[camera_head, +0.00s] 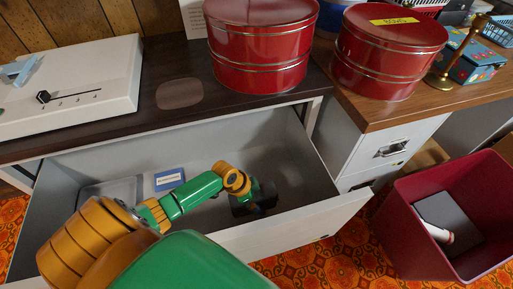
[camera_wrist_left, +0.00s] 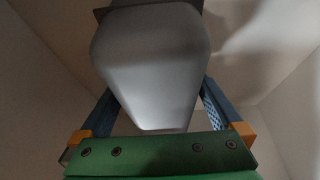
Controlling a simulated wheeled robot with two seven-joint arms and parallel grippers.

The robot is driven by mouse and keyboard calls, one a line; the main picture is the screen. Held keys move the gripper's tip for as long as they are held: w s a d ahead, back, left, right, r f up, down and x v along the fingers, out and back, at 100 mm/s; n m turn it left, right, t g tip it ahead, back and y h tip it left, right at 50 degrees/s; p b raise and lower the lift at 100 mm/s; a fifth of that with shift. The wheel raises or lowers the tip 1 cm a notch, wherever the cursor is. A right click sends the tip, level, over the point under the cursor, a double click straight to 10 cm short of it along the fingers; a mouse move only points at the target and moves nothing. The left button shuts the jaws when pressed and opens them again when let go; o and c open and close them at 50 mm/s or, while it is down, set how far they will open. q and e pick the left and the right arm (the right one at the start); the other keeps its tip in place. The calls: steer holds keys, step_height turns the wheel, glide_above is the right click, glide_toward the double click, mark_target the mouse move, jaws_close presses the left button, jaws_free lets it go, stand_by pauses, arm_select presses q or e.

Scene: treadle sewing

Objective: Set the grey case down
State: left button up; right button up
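The grey case (camera_wrist_left: 152,65) is a smooth, rounded, pale grey shape in the left wrist view. It fills the space between the two blue fingers of my left gripper (camera_wrist_left: 157,92), which press against its sides. In the head view my left gripper (camera_head: 256,198) is low inside the open drawer (camera_head: 290,165), towards its right part. My right gripper is not in view.
A grey tray (camera_head: 108,190) and a blue label (camera_head: 170,180) are at the drawer's left. Two red tins (camera_head: 262,50) (camera_head: 388,55) stand on the tops above. A maroon bin (camera_head: 405,215) stands right of the drawer. The drawer walls are close around my arm.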

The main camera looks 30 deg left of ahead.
arm_select(q)
steer(key=p+v, duration=0.5)
steer(key=v, duration=0.6)
steer(key=shift+a+r, duration=0.1)
steer(key=shift+r, duration=0.15)
steer(key=shift+s+a+r+p, duration=0.1)
steer(key=shift+s+r+p, duration=0.05)
steer(key=shift+r+p, duration=0.2)
